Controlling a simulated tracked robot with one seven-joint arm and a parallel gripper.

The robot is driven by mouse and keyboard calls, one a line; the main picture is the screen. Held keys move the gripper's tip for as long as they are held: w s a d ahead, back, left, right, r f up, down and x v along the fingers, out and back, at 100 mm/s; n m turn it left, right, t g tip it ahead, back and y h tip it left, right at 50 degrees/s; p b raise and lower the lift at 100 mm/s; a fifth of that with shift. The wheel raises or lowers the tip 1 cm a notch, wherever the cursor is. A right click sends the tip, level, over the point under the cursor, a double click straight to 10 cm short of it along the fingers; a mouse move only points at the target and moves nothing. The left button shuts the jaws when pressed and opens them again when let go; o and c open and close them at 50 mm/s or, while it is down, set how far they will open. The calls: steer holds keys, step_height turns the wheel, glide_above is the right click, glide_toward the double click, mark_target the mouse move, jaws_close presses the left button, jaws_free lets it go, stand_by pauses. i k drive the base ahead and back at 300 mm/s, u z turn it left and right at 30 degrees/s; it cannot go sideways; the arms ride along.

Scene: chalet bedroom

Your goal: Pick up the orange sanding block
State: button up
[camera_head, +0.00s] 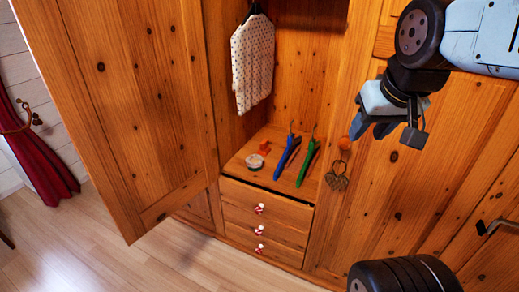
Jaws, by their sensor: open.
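A small orange block (264,147), which looks like the sanding block, lies on the wooden shelf (241,168) inside the open wardrobe. It sits just behind a small round white-topped item and left of a blue hanger. My gripper (380,131) is at the upper right, in front of the wardrobe's right door. It is open, with nothing visible between its fingers. It is well to the right of the block and apart from it.
Blue (287,156) and green (307,161) hangers and a round white-topped item (255,162) share the shelf. A dotted white garment (252,62) hangs above. The open left door (125,110) stands left; a heart ornament (337,178) hangs right. Drawers (266,222) lie below.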

mark_target(264, 149)
steer(key=z, duration=0.8)
steer(key=i, duration=0.1)
steer(key=u, duration=2.95)
steer(key=i, duration=1.35)
steer(key=z, duration=2.55)
